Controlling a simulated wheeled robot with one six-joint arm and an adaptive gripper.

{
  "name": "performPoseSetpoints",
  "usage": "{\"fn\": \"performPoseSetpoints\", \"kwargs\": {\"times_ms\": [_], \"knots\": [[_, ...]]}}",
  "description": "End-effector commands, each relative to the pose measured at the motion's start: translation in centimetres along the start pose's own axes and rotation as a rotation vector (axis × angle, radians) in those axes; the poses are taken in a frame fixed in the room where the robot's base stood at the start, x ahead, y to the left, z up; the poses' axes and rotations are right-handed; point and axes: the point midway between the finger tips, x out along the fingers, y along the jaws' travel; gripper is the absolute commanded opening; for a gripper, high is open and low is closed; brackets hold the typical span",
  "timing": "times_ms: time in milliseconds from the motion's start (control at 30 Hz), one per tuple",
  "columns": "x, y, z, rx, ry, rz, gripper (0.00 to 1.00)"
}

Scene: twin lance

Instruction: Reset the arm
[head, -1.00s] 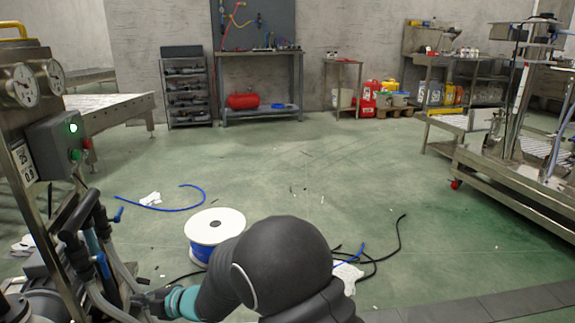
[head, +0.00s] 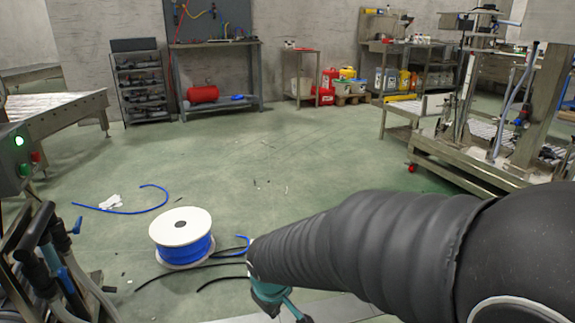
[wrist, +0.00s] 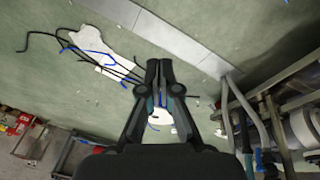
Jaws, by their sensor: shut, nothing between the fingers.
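My arm, in a black ribbed sleeve, reaches in from the right of the head view. Its far end shows a teal part low in the middle, and the fingers cannot be made out there. In the wrist view my gripper (wrist: 158,66) is shut, with its black fingertips together and nothing held. It is over the green floor, apart from everything around it. A white reel with blue hose (head: 183,245) stands on the floor to the left of the arm's end. In the wrist view the reel is partly hidden behind the fingers.
A machine with black handles and grey hoses (head: 45,262) stands close at the left. A steel bench (head: 470,165) is at the right. A blue hose (head: 130,211) and black cables lie on the floor.

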Motion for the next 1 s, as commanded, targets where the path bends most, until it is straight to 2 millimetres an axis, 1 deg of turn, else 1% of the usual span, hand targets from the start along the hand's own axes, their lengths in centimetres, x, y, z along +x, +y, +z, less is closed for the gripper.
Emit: {"fn": "performPoseSetpoints", "kwargs": {"times_ms": [33,200,400,500,700,800,900,1000], "knots": [[-2.2,1.0,1.6,0.067,-0.016,-0.002,0.00],[-7.2,2.6,6.9,0.266,-0.064,-0.023,0.00],[-12.6,3.5,11.9,0.458,-0.061,-0.040,0.00],[-15.1,3.9,13.8,0.536,-0.029,-0.038,0.00],[-19.8,5.5,16.4,0.667,0.091,0.015,0.00],[-21.9,6.4,17.3,0.714,0.144,0.054,0.00],[-23.5,7.1,17.9,0.751,0.182,0.085,0.00],[-24.1,7.6,18.3,0.776,0.193,0.100,0.00]]}}
